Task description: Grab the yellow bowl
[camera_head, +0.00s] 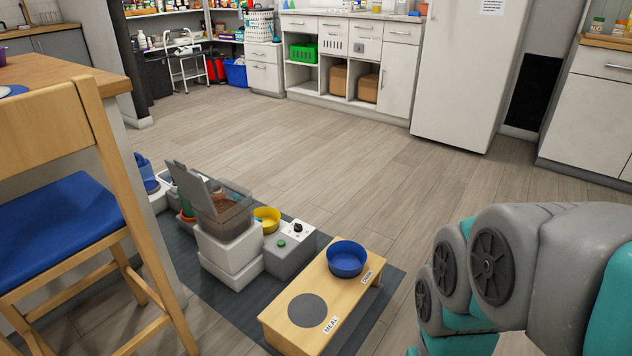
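The yellow bowl (267,218) is small and sits at the left-centre of the head view, among the pet feeding gear on a dark mat. It stands beside a grey and white box with a green button (290,250). A clear food bin with an open lid (222,212) is just left of it and may hide part of it. My arm, grey and teal, fills the lower right of the view, well apart from the bowl. My gripper does not show.
A low wooden feeder stand (335,290) holds a blue bowl (346,257) in front of the yellow bowl. A wooden chair with a blue seat (60,225) stands at the left. The wooden floor (330,150) behind the mat is clear up to the cabinets and white fridge (470,75).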

